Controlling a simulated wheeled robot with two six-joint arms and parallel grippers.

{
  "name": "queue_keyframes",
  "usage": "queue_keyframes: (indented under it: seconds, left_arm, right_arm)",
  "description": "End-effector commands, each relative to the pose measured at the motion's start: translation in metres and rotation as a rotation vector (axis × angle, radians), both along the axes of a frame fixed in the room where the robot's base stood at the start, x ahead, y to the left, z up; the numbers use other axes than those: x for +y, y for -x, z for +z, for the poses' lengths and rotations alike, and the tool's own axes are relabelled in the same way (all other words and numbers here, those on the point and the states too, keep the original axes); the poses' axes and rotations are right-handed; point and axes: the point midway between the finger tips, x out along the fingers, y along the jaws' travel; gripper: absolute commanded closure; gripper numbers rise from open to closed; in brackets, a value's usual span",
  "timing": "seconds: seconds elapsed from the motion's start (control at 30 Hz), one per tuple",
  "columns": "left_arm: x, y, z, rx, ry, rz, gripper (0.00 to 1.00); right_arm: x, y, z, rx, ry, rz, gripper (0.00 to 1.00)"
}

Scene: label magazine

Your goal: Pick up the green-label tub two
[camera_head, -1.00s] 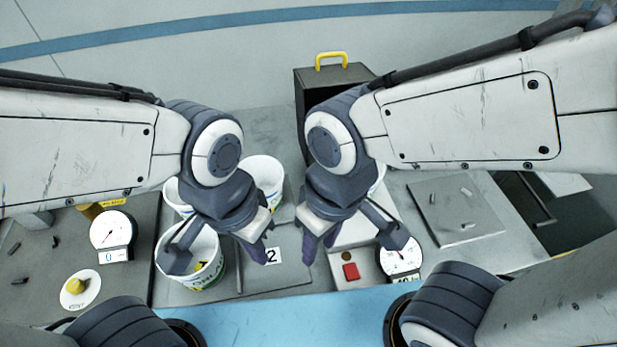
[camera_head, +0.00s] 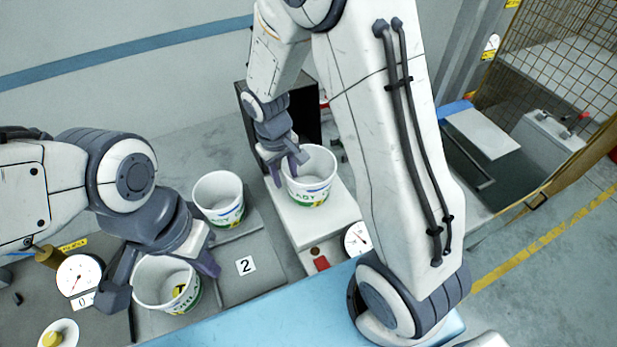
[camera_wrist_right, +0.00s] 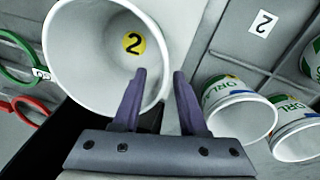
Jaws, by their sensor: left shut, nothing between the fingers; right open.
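A white tub (camera_head: 312,197) with a printed label in green, yellow and blue stands on a light platform at the right. In the right wrist view, the large white tub (camera_wrist_right: 80,75) shows a yellow disc with a 2 inside. My right gripper (camera_head: 289,166) is open at this tub's left rim. Its fingers (camera_wrist_right: 158,90) overlap the rim in the wrist view; contact is unclear. Two other white tubs with green on their labels stand further left, one behind (camera_head: 219,194) and one in front (camera_head: 147,293). My left gripper (camera_head: 207,264) is shut and empty beside the front tub.
A floor plate marked 2 (camera_head: 246,265) is bare between the front tub and the platform (camera_head: 339,222). Dials stand at the left (camera_head: 79,277) and right (camera_head: 358,239). A dark box (camera_head: 307,126) is behind the right tub. Red and green rings (camera_wrist_right: 28,108) show in the wrist view.

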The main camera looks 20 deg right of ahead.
Motion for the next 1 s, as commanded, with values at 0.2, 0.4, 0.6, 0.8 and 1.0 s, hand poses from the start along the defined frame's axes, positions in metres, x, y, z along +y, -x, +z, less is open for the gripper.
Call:
queue_keyframes:
  seconds: [0.2, 0.4, 0.6, 0.8, 1.0]
  left_arm:
    - [0.0, 0.0, 0.005, 0.0, 0.0, -0.001, 1.0]
    - [0.0, 0.0, 0.016, 0.0, 0.0, -0.003, 1.0]
    - [0.0, 0.0, 0.015, 0.0, 0.0, -0.003, 1.0]
    - [0.0, 0.0, 0.015, 0.0, 0.0, -0.003, 1.0]
    - [0.0, 0.0, 0.015, 0.0, 0.0, -0.003, 1.0]
  right_arm:
    - [-0.001, 0.002, -0.016, 0.004, 0.0, 0.001, 0.58]
    - [-0.003, 0.008, -0.043, 0.006, -0.001, 0.001, 0.58]
    - [-0.005, 0.006, -0.062, 0.001, -0.001, 0.001, 0.58]
    - [-0.005, 0.005, -0.063, -0.001, -0.001, 0.002, 0.58]
    - [-0.005, 0.005, -0.063, 0.0, -0.001, 0.001, 1.0]
